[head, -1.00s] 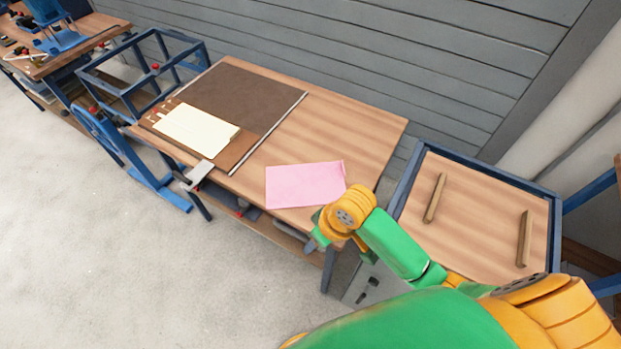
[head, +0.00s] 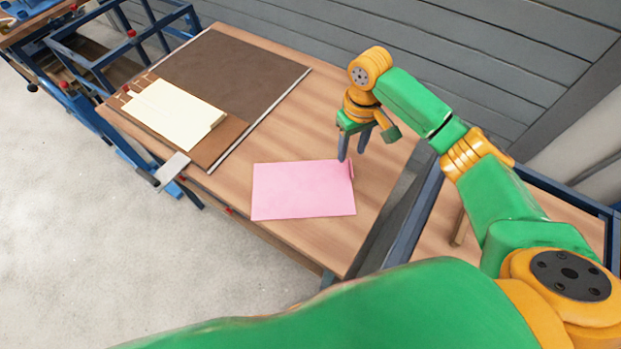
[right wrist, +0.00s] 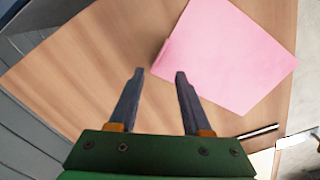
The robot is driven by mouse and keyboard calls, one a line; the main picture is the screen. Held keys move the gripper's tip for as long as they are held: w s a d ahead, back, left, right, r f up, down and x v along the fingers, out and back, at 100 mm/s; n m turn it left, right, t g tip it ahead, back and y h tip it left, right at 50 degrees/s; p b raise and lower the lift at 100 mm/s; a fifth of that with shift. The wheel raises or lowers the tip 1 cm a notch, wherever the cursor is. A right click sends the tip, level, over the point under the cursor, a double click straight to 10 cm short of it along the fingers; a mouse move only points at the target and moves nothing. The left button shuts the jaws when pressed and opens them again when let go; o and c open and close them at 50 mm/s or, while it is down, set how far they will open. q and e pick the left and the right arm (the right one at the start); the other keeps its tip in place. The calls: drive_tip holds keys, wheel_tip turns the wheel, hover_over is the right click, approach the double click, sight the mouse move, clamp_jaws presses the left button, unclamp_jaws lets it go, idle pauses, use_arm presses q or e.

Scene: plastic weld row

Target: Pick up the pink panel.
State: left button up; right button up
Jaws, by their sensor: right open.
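The pink panel (head: 302,190) lies flat on the wooden table, with a small raised lip along its right edge. It also shows in the right wrist view (right wrist: 232,52). My right gripper (head: 352,158) is open and empty, pointing down above the table at the panel's lipped edge. In the right wrist view the two fingers of my right gripper (right wrist: 159,73) are apart, with the panel's lipped corner just ahead of and between them. I cannot tell the exact height of the fingertips above the panel. My left gripper is not in view.
A cream panel (head: 176,112) lies on a brown board at the table's left, next to a dark mat (head: 232,80). A blue-framed table (head: 408,215) with a wooden bar (head: 459,228) stands at the right. Bare wood (head: 300,125) surrounds the pink panel.

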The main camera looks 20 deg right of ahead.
sight(351, 165)
drive_tip(key=f, duration=0.5)
drive_tip(key=shift+s+d, duration=0.1)
drive_tip(key=shift+d, duration=0.25)
drive_tip(key=shift+f, duration=0.15)
clamp_jaws()
drive_tip(key=shift+a+r, duration=0.1)
drive_tip(key=shift+r, duration=0.1)
